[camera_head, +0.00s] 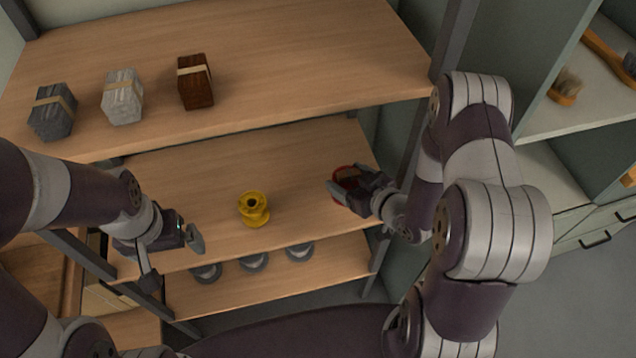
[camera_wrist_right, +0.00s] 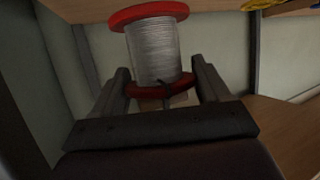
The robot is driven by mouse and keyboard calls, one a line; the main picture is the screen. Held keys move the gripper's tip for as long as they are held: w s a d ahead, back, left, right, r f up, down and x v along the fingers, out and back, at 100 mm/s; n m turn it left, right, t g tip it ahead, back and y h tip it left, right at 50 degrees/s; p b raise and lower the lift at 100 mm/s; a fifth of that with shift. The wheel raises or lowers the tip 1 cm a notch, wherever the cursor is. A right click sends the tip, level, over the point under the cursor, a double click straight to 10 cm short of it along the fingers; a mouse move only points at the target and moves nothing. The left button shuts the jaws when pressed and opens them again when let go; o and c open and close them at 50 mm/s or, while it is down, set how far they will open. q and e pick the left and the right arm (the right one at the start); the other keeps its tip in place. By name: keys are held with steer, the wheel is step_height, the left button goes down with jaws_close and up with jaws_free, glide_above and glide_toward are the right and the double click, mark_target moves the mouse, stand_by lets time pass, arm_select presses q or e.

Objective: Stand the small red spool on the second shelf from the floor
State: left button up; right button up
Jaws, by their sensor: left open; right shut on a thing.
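The small red spool has red flanges and grey wire wound between them, as the right wrist view (camera_wrist_right: 152,52) shows. My right gripper (camera_head: 345,187) is shut on it, with a finger on each side near one flange. In the head view the red spool (camera_head: 347,172) is mostly hidden by the gripper, over the right end of the middle shelf (camera_head: 310,160). I cannot tell whether it touches the board. My left gripper (camera_head: 173,260) is open and empty at the front left edge of that shelf.
A yellow spool (camera_head: 254,209) stands mid-shelf, left of the red one. Several wrapped bundles (camera_head: 123,97) stand on the shelf above. Grey round items (camera_head: 253,262) sit on the lower shelf. A dark post (camera_head: 452,40) bounds the rack's right. Board between yellow and red spools is clear.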

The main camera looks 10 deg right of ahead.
steer(key=shift+w+a+f, duration=0.65)
steer(key=shift+w+f, duration=0.3)
steer(key=shift+f, duration=0.4)
steer(key=shift+w+a+f, duration=0.65)
steer(key=shift+w+f, duration=0.3)
steer(key=shift+f, duration=0.4)
steer(key=shift+w+a+f, duration=0.65)
steer(key=shift+w+f, duration=0.3)
steer(key=shift+f, duration=0.4)
steer(key=shift+f, duration=0.1)
steer(key=o, duration=1.1)
steer(key=shift+r, duration=0.25)
steer(key=v, duration=1.2)
steer(key=shift+f, duration=0.1)
